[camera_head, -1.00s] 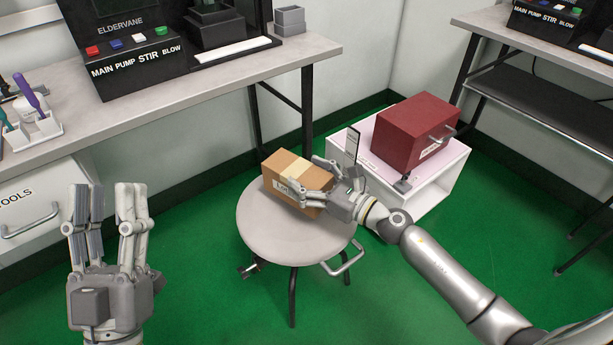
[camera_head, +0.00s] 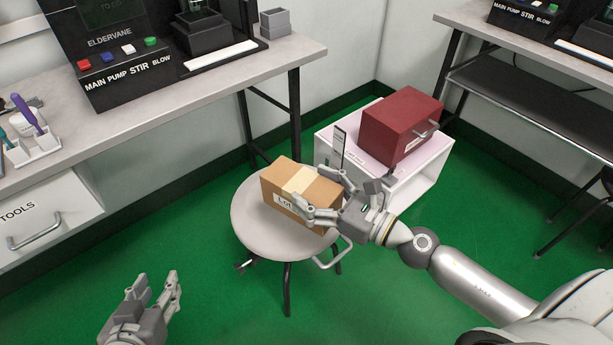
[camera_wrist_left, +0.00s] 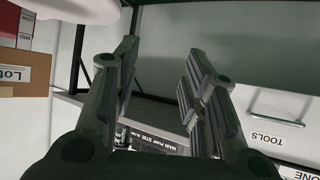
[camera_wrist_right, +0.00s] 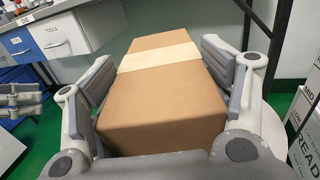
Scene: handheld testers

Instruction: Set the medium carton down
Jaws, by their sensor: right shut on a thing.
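The medium carton (camera_head: 287,187) is a brown box with a pale tape band and a "Lot" label. It is over the round grey stool seat (camera_head: 252,232) in the head view; I cannot tell whether its underside touches the seat. My right gripper (camera_head: 310,190) is shut on the carton, one finger on each side. In the right wrist view the carton (camera_wrist_right: 165,100) fills the space between the fingers. My left gripper (camera_head: 155,286) is open and empty at the lower left, its fingers apart in the left wrist view (camera_wrist_left: 160,85).
A white low shelf unit (camera_head: 437,178) behind the stool carries a red box (camera_head: 395,125) and an upright slim card (camera_head: 338,147). A grey bench (camera_head: 170,110) with a black console (camera_head: 120,60) runs along the left. A "TOOLS" drawer (camera_head: 40,215) is below it. Green floor is open in front.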

